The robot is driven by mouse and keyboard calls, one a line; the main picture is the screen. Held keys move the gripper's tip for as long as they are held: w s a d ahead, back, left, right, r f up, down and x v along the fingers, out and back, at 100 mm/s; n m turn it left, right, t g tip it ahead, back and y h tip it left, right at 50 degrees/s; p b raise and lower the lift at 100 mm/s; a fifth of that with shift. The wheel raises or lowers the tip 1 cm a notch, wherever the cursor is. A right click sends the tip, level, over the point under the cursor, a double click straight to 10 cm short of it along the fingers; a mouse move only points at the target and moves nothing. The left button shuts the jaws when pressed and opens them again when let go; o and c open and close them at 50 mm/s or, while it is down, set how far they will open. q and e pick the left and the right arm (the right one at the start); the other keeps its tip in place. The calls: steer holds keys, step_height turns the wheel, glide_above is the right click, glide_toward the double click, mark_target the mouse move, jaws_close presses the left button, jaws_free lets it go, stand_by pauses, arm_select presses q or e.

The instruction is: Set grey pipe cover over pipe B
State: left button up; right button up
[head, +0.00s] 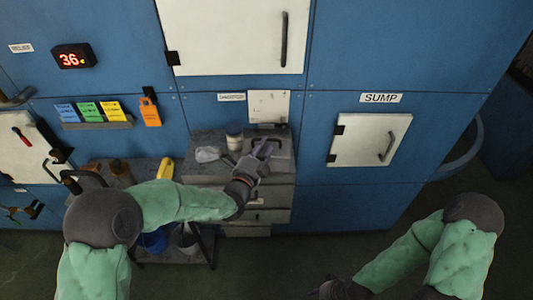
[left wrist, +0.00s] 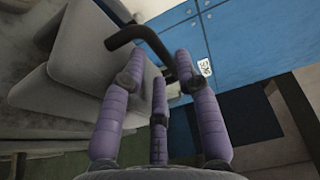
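My left gripper (head: 262,152) is over the top of a grey drawer cabinet, its purple fingers pointing away from me. In the left wrist view the fingers (left wrist: 160,65) stand apart with nothing clearly between them. A black bent bar (left wrist: 148,36) shows just beyond the fingertips; I cannot tell whether they touch it. My right gripper (head: 330,290) is low at the bottom edge, dark and partly cut off. I cannot make out a grey pipe cover or a pipe marked B in either view.
The grey drawer cabinet (head: 268,215) carries a white-lidded jar (head: 234,134) and a pale crumpled thing (head: 207,154). Behind it is a blue wall with a white SUMP door (head: 367,140). A low shelf with a yellow object (head: 165,168) stands left. Floor at right is clear.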

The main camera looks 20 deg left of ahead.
arm_select(q)
steer(key=shift+w+d, duration=0.15)
steer(key=shift+w, duration=0.7)
steer(key=shift+w+d, duration=0.15)
steer(key=shift+w, duration=0.7)
jaws_close()
steer(key=shift+r, duration=0.1)
